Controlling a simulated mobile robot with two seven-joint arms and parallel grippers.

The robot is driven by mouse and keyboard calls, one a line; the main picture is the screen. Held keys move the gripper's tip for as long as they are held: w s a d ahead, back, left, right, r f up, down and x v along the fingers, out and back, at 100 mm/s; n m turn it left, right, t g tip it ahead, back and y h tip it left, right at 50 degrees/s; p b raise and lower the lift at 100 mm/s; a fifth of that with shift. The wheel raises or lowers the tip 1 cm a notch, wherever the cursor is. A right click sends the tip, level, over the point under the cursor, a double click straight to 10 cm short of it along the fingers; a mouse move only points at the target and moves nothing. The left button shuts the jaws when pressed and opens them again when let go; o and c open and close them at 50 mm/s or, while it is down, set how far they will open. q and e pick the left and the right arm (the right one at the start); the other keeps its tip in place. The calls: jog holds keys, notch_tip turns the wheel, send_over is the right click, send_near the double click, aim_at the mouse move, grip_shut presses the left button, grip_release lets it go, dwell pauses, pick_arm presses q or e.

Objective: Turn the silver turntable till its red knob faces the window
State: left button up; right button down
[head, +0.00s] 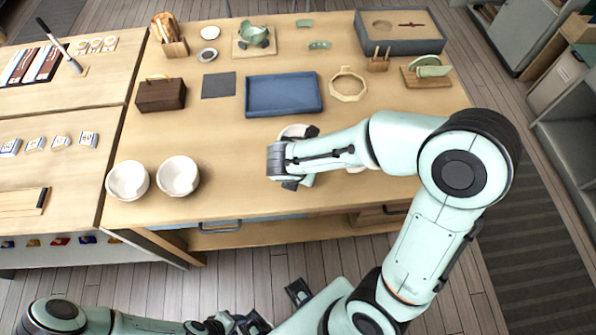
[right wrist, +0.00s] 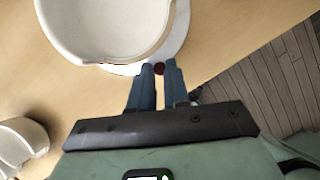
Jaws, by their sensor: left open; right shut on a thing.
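In the right wrist view, the silver turntable (right wrist: 181,30) is a pale disc, partly hidden under a white bowl (right wrist: 100,48). Its dark red knob (right wrist: 159,69) shows between the fingertips of my right gripper (right wrist: 159,66), which is shut on it. In the head view, my right forearm hides most of the turntable; a small pale patch (head: 355,169) shows below the forearm, and I cannot tell whether it is disc or bowl. My left gripper (head: 277,307) is open and empty, low in front of the table. The window is not in view.
Two white bowls stand at the table's front left, a near one (head: 178,176) and one at the edge (head: 127,181). Another pale bowl (head: 291,132) is partly behind my right wrist. A blue tray (head: 284,109) and a wooden ring (head: 348,97) lie behind. Bare tabletop (head: 235,165) lies left of the wrist.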

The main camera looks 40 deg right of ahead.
jog(key=shift+s+f, duration=0.1)
dwell(0.5)
jog(key=c, duration=1.1)
grip_release()
jog(key=shift+r, duration=0.35)
pick_arm(q)
jog(key=w+r+p, duration=0.1)
jog(key=r+p, duration=0.1)
jog(key=r, duration=0.1)
jog(key=shift+w+r+p, duration=0.15)
jog(key=shift+w+p, duration=0.25)
pick_arm(e)
jog(key=v, duration=1.2)
jog(key=shift+r, duration=0.4)
jog(key=shift+a, duration=0.1)
